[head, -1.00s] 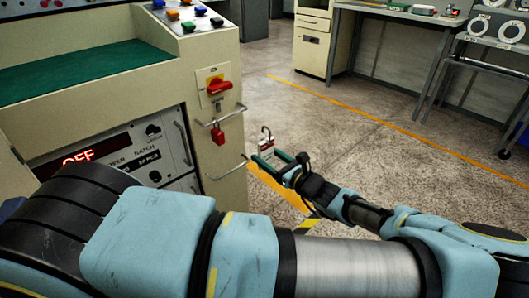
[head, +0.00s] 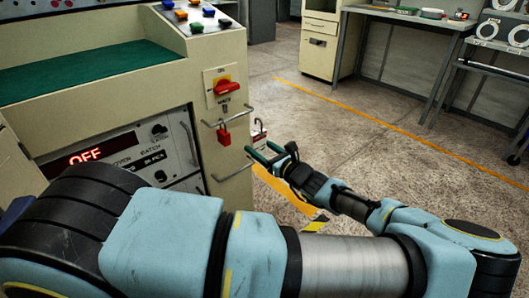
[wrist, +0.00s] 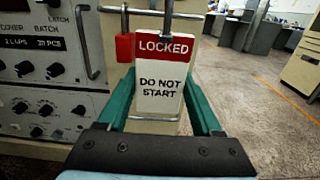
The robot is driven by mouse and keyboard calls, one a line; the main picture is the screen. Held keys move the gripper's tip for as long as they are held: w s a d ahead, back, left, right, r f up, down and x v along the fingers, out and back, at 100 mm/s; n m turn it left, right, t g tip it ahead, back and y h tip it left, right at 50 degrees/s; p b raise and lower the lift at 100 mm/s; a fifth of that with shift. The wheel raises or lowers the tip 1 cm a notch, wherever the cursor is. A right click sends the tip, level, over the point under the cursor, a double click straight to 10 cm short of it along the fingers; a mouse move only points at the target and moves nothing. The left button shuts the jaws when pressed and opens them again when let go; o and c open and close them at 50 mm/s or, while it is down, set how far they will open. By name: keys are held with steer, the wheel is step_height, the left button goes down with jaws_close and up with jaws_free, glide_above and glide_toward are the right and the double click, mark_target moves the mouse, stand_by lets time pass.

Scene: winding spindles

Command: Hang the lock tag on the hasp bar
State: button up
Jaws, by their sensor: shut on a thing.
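The lock tag (wrist: 160,83) is a white plate with a red "LOCKED" band and "DO NOT START" below. It hangs upright between the green fingers of my gripper (wrist: 160,98), which is shut on it. In the head view the tag (head: 259,138) is partly hidden by my gripper (head: 260,152). The hasp bar (head: 229,119) is a metal bar on the cream cabinet's front below the red switch, with a red padlock (head: 223,136) hanging on it. The tag is just right of the bar's end. In the wrist view the tag's hook overlaps the bar (wrist: 195,15); contact cannot be told.
A red rotary switch (head: 226,87) sits above the bar. A lower metal handle (head: 232,172) is near my gripper. The control panel with the "OFF" display (head: 86,155) is to the left. Open floor (head: 330,140) lies to the right.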

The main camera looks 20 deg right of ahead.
steer(key=shift+b+x, duration=1.3)
steer(key=shift+x, duration=3.7)
steer(key=shift+f, duration=0.85)
steer(key=shift+s, duration=0.1)
steer(key=o, duration=1.3)
